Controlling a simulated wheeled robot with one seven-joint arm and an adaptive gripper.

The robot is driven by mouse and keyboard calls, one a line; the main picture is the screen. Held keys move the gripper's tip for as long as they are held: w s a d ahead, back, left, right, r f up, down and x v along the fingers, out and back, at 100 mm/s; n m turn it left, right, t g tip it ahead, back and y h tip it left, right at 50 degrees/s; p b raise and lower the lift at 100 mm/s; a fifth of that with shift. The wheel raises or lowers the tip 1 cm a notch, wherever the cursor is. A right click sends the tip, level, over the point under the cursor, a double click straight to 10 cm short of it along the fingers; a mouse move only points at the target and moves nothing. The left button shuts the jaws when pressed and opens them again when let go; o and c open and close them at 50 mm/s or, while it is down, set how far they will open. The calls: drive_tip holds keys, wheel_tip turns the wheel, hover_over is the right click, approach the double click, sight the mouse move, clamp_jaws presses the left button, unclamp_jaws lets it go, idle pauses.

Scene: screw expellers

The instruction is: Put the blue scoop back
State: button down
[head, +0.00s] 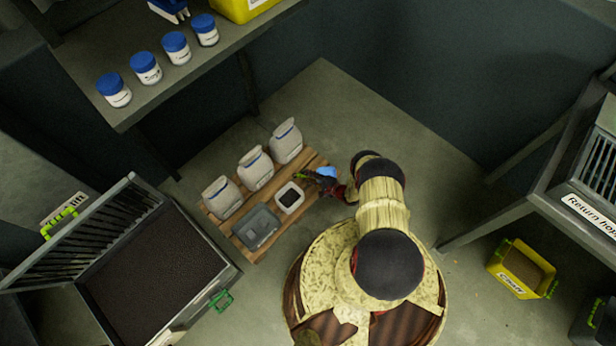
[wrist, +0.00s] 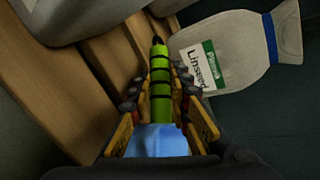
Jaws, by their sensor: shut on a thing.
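The blue scoop (head: 327,172) is in my gripper (head: 335,186), at the right end of the wooden pallet (head: 246,252). In the wrist view my gripper (wrist: 163,110) is shut around the scoop's green, black-banded handle (wrist: 160,85). The light blue part of the scoop (wrist: 158,141) is at the bottom of that view, partly cut off by my gripper. The handle's dark tip points away from the camera, over the pallet planks. In the head view my arm hides part of the hold.
Several white sacks (head: 255,168) stand on the pallet, with a white square tub (head: 289,197) and a grey lidded box (head: 257,228). One sack (wrist: 232,55) reads "Linseed". A shelf (head: 129,104) holds blue-lidded jars (head: 146,68). A yellow crate (head: 520,269) sits on the floor at right.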

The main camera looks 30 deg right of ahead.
drive_tip(key=shift+f, duration=0.55)
drive_tip(key=c, duration=1.6)
unclamp_jaws()
drive_tip(key=shift+c, duration=0.2)
drive_tip(key=shift+o, duration=0.3)
drive_tip(key=shift+s+d+r, duration=0.25)
drive_tip(key=shift+s+d, duration=0.05)
drive_tip(key=shift+s, duration=0.1)
drive_tip(key=v, duration=1.1)
